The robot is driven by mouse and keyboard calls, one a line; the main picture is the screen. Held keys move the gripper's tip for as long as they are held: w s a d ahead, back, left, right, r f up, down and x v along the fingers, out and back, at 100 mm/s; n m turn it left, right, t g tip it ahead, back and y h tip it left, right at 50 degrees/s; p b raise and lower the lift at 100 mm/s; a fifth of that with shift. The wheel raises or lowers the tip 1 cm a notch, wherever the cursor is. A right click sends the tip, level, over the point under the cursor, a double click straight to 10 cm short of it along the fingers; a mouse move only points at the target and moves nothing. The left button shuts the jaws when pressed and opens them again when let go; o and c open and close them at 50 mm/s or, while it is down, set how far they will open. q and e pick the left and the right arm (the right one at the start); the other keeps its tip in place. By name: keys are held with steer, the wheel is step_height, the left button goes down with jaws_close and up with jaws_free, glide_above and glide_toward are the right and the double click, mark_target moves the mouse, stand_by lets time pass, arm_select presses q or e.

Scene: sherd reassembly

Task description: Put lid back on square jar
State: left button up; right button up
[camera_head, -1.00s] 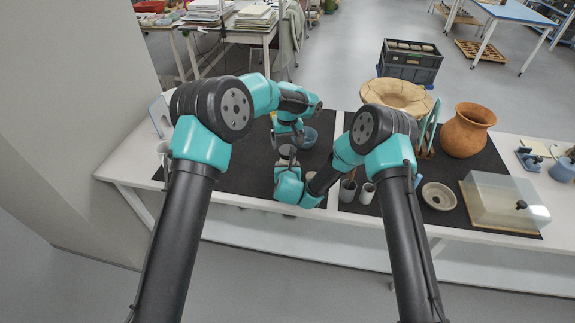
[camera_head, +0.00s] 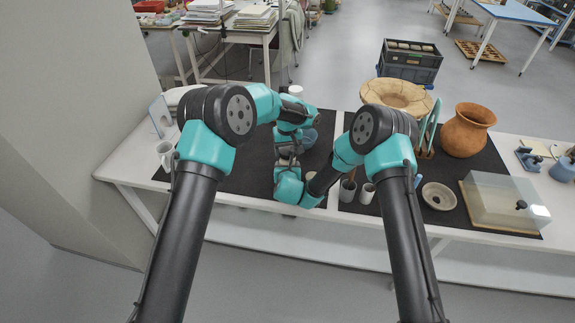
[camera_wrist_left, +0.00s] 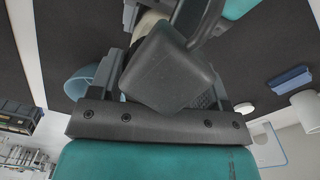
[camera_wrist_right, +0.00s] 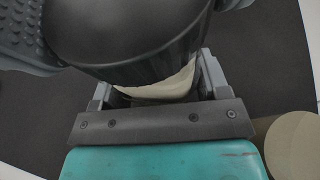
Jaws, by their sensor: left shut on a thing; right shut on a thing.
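My left gripper (camera_head: 289,142) is just above my right gripper (camera_head: 287,163), over the dark mat. In the right wrist view, a pale cream piece, seemingly the jar (camera_wrist_right: 165,86), sits between my right gripper's jaws, largely hidden. A dark grey body (camera_wrist_right: 125,35) covers it from above, close to or touching it; I cannot tell whether this is the lid or part of my left gripper. In the left wrist view, a dark block (camera_wrist_left: 165,68) hides most of the space between the left jaws, with something beige (camera_wrist_left: 148,22) behind it. The lid's seating is hidden.
A blue bowl (camera_head: 308,139) stands close to the right of my grippers. A white mug (camera_head: 166,155) stands at the table's left edge.

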arm_select(q)
steer(key=c, duration=0.3)
steer(key=shift+m, duration=1.8)
steer(key=o, duration=1)
steer(key=shift+r, duration=2.25)
